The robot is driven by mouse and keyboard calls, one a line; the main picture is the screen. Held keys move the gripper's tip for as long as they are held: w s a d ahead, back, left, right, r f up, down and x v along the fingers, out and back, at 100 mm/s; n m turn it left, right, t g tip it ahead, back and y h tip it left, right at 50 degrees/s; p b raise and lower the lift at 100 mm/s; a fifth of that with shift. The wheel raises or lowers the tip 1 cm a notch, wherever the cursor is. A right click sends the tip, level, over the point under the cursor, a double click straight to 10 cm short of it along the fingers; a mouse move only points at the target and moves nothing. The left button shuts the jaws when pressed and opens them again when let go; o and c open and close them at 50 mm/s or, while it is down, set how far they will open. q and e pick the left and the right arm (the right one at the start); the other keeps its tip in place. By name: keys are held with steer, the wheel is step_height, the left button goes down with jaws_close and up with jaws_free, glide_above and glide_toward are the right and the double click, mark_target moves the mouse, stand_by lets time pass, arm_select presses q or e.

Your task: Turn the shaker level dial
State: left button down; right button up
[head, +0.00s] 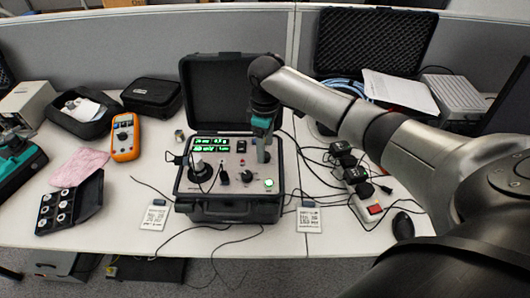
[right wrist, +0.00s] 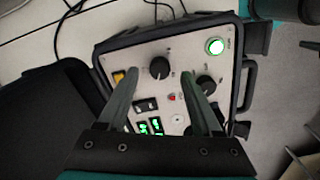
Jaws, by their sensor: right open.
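The shaker controller is an open black case (head: 239,211) with a light grey panel, in the middle of the table in the head view. My right gripper (head: 263,158) reaches down over the right part of the panel. In the right wrist view its two fingers (right wrist: 160,78) are open and apart. A black dial (right wrist: 159,67) shows between the fingertips; I cannot tell whether they touch it. A second black knob (right wrist: 208,87) lies just outside the right finger. A lit green button (right wrist: 215,46) is beyond it. Green displays (head: 211,145) are lit.
An orange multimeter (head: 124,137) stands left of the case. A black tray (head: 72,203) with round parts and a pink cloth (head: 79,167) lie further left. Cables and black adapters (head: 355,176) lie to the right. Small cards lie at the front table edge.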

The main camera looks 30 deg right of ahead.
steer(key=shift+f, duration=1.25)
jaws_close()
